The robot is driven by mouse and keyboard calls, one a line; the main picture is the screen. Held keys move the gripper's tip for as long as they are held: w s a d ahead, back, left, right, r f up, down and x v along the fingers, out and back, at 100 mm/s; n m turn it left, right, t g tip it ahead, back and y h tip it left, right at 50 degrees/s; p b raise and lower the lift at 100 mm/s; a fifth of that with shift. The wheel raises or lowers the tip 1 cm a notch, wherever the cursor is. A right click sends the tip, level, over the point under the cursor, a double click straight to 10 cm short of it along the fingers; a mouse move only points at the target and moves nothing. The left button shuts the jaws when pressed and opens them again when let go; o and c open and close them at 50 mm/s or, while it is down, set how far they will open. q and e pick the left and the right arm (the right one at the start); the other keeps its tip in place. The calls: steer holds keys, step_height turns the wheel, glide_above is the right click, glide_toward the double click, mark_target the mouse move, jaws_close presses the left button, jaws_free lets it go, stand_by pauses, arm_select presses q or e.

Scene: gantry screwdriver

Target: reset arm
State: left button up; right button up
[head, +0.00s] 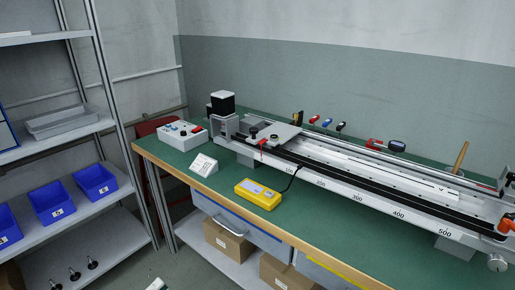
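A long linear rail (345,190) with a printed number scale lies along the green workbench. A grey carriage plate (275,135) with a black knob sits near its left end, beside a black-topped motor block (222,103). Of my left gripper (157,284), only a small pale part shows at the bottom edge, low in front of the bench and apart from everything on it. Its fingers cannot be made out. My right gripper is not in view.
A control box (182,135), a small white card (204,164) and a yellow handheld device (257,194) stand on the bench (225,177). A metal shelf with blue bins (95,181) stands at left. Cardboard boxes (228,240) lie under the bench. Floor between shelf and bench looks free.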

arm_select(q)
steer(key=s+d+r+n+y+p, duration=0.2)
steer(key=s+r+n+y+p, duration=0.2)
steer(key=s+n+y+p, duration=0.6)
steer(key=s+d+f+n+g+p, duration=0.1)
steer(key=s+f+n+g+p, duration=0.1)
steer(key=s+n, duration=0.3)
steer(key=s+d+f+n+g+p, duration=0.2)
steer(key=s+n, duration=0.4)
steer(key=s, duration=0.4)
steer(key=shift+s+g+p, duration=0.35)
steer(key=shift+g+p, duration=0.35)
steer(key=shift+p, duration=0.2)
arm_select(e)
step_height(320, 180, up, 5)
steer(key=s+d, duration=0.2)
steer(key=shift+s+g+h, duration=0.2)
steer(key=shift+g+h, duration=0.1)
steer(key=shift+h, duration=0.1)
